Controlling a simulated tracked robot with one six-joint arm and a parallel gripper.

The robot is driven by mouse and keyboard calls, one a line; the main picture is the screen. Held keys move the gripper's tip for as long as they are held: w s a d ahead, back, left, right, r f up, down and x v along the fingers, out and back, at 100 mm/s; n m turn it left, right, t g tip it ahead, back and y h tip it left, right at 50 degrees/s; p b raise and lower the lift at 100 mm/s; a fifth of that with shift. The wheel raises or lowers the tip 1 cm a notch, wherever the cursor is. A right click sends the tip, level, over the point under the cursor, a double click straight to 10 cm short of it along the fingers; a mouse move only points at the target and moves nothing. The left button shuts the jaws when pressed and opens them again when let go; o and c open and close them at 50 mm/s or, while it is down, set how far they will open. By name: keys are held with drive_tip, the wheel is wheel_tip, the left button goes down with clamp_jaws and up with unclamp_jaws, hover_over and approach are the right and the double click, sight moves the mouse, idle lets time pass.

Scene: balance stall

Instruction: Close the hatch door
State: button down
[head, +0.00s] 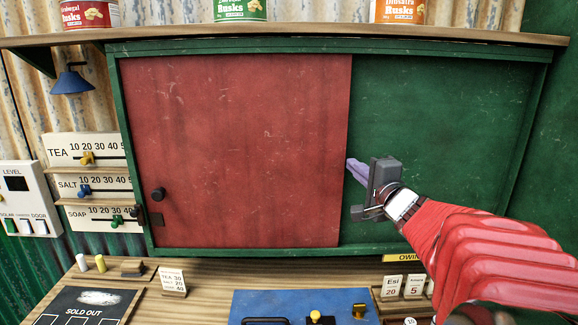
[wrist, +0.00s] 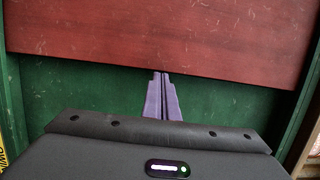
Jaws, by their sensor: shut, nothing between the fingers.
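The hatch door (head: 235,150) is a red scratched panel with a small dark round knob (head: 158,194) at its lower left. It sits in a green frame (head: 330,46) and covers the left and middle part. A green panel (head: 440,120) shows to its right. My gripper (head: 350,167) is shut and empty, its purple fingers at the door's right edge. In the wrist view the fingertips (wrist: 161,74) meet the edge of the red door (wrist: 160,38); I cannot tell whether they press on it.
A shelf (head: 300,30) with several rusk tins runs above the frame. Tea, salt and soap sliders (head: 88,158) and a white level panel (head: 27,197) are at the left. The counter (head: 215,290) below holds price cards, a sold-out board and a blue board (head: 290,308).

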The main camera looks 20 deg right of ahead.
drive_tip(key=s+d, duration=0.2)
drive_tip(key=d, duration=0.1)
drive_tip(key=shift+d, duration=0.3)
drive_tip(key=s+a, duration=0.1)
drive_tip(key=s, duration=0.8)
drive_tip(key=shift+s+a, duration=0.25)
drive_tip(key=shift+a, duration=0.05)
